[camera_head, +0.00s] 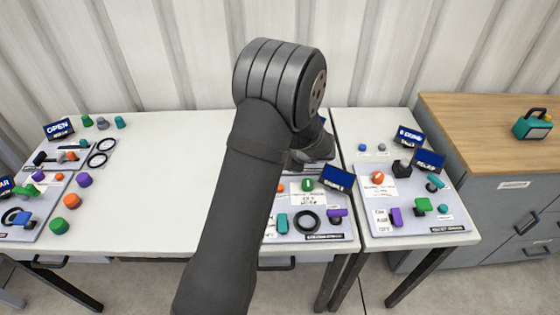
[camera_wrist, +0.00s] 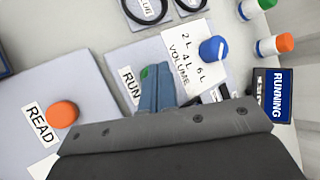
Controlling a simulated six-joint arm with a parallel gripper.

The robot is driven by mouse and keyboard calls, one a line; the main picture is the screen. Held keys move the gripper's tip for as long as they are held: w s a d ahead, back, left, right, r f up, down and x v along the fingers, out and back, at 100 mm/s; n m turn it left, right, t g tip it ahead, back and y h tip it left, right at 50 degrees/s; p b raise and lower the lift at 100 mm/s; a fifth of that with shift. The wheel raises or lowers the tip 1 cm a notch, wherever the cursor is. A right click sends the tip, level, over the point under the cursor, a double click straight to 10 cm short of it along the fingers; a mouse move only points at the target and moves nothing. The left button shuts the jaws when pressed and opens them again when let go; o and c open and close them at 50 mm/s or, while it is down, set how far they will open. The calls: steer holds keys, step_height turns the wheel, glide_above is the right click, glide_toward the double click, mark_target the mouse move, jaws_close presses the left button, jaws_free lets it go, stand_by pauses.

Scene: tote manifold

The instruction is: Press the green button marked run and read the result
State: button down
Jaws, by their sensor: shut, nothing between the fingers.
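In the wrist view my gripper (camera_wrist: 157,78) is shut, with nothing between its blue-grey fingers. Its tips are over the green button (camera_wrist: 147,73), which shows only as a small green sliver beside them. The RUN label (camera_wrist: 130,87) is just left of the fingers. Whether the tips touch the button or press it down cannot be told. A dark blue sign (camera_wrist: 279,95) at the right reads RUNNING. An orange button (camera_wrist: 62,114) stands by a READ label (camera_wrist: 41,125) at the left. In the head view my arm hides much of the work area and the fingertips.
In the wrist view a blue knob (camera_wrist: 212,48) stands on a VOLUME card (camera_wrist: 186,60) marked 2 L, 4 L, 6 L. Black rings (camera_wrist: 146,8) lie beyond. In the head view, panels with coloured knobs flank the arm; the white table (camera_head: 160,155) is bare at left centre.

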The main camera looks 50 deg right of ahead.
steer(key=shift+r, duration=0.75)
steer(key=shift+r, duration=2.5)
steer(key=shift+f, duration=0.15)
steer(key=shift+r, duration=2.05)
steer(key=shift+f, duration=0.1)
